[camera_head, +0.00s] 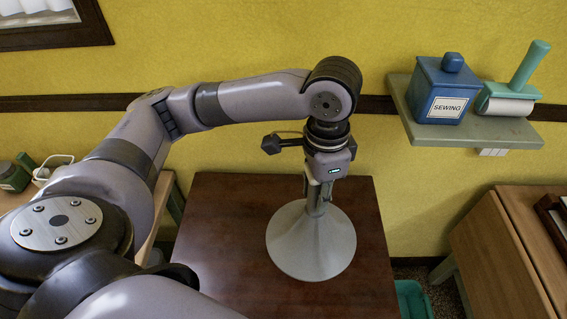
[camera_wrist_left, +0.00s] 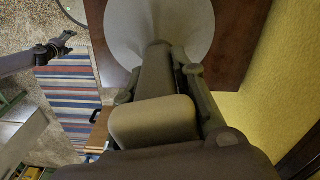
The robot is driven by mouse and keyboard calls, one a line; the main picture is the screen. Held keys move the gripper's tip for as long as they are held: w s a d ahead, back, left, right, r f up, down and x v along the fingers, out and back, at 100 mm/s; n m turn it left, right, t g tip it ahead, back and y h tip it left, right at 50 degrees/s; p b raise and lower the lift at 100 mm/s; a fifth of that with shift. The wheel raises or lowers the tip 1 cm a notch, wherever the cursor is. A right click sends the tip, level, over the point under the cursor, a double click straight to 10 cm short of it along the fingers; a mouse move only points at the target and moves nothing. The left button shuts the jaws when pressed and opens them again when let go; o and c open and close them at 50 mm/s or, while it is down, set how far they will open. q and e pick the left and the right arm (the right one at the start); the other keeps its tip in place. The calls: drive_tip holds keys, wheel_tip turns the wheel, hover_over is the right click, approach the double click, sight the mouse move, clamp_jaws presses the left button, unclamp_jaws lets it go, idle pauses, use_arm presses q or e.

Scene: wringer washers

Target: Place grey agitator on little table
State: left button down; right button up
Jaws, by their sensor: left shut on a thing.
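The grey agitator (camera_head: 312,243), a pale cone with a wide round base and a narrow neck, is upright over the dark wooden little table (camera_head: 225,235). My left gripper (camera_head: 318,205) points down and is shut on its neck. In the left wrist view the agitator's wide base (camera_wrist_left: 198,25) lies beyond the fingers, with the tabletop (camera_wrist_left: 243,25) around it. I cannot tell whether the base touches the table. My right gripper (camera_wrist_left: 60,44) shows small at the left of the left wrist view, away from the agitator; its jaws are too small to judge.
A wall shelf (camera_head: 470,128) at the right holds a blue sewing box (camera_head: 443,90) and a lint roller (camera_head: 512,95). A wooden cabinet (camera_head: 485,245) stands at the right. A teal bin (camera_head: 411,299) is on the floor between. The tabletop around the agitator is clear.

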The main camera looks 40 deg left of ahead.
use_arm(q)
drive_tip(key=r+m, duration=0.1)
drive_tip(key=m, duration=0.1)
drive_tip(key=d+r+m, duration=0.1)
drive_tip(key=r+m, duration=0.1)
drive_tip(key=m, duration=0.1)
drive_tip(key=d+r+m, duration=0.1)
drive_tip(key=m, duration=0.1)
drive_tip(key=shift+w+r, duration=0.2)
drive_tip(key=shift+r, duration=0.05)
wheel_tip(320, 180, up, 6)
drive_tip(key=d+m+p, duration=0.1)
drive_tip(key=d+m, duration=0.2)
drive_tip(key=m, duration=0.8)
drive_tip(key=m+p, duration=0.2)
drive_tip(key=m, duration=0.1)
hover_over(335, 236)
wheel_tip(335, 236, down, 13)
drive_tip(key=shift+f, duration=0.1)
drive_tip(key=shift+w+f, duration=0.1)
drive_tip(key=shift+f, duration=2.7)
use_arm(e)
drive_tip(key=r, duration=0.3)
drive_tip(key=shift+s+a+r, duration=0.3)
